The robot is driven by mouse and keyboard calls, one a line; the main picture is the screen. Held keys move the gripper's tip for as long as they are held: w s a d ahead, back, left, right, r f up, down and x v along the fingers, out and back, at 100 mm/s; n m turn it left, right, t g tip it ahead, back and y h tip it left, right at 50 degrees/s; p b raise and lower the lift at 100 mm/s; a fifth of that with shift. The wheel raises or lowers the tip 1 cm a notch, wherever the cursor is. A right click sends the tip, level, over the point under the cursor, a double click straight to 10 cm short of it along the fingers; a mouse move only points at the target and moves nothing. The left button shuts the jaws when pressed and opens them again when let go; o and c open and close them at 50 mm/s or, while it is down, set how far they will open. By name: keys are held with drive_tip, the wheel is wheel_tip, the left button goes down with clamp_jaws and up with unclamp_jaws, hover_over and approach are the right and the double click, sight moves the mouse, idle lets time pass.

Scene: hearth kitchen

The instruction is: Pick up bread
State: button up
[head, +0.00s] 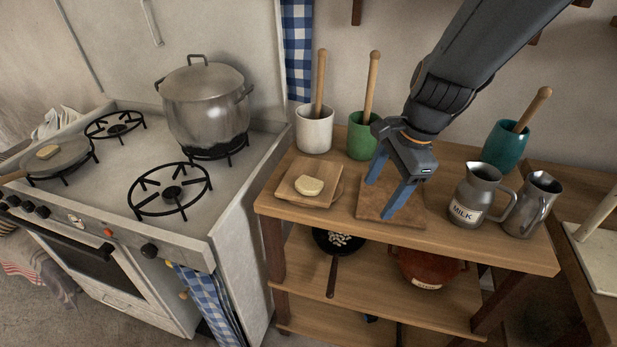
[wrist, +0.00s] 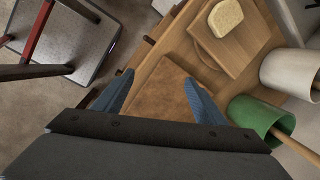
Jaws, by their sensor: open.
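A pale slice of bread (head: 309,186) lies on a small wooden board (head: 296,197) on the shelf unit's top. In the wrist view the bread (wrist: 225,18) is at the upper right, on its board (wrist: 247,37). My gripper (head: 387,198) is open and empty. It is above a second, darker brown board (head: 411,214), to the right of the bread and apart from it. The wrist view shows both blue fingers of my gripper (wrist: 160,92) spread over that bare board.
A white pot (head: 314,133), a green pot (head: 361,140) and a teal pot (head: 504,147) hold wooden-handled tools along the back. A milk jug (head: 470,196) and a metal pitcher (head: 531,208) stand at right. The stove (head: 222,185) carries a large lidded pot (head: 205,105).

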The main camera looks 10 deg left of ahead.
sight(309, 184)
drive_tip(key=w+a+r+m+y+p, duration=0.1)
drive_tip(key=w+a+r+m, duration=0.1)
drive_tip(key=a+m, duration=0.35)
drive_tip(key=w+a+r+m+y+p, duration=0.1)
drive_tip(key=w+a+m+p, duration=0.15)
drive_tip(key=a, duration=0.55)
drive_tip(key=shift+m, duration=0.3)
drive_tip(key=x, duration=0.7)
drive_tip(key=shift+f, duration=0.15)
drive_tip(key=shift+s, duration=0.1)
drive_tip(key=c, duration=1.1)
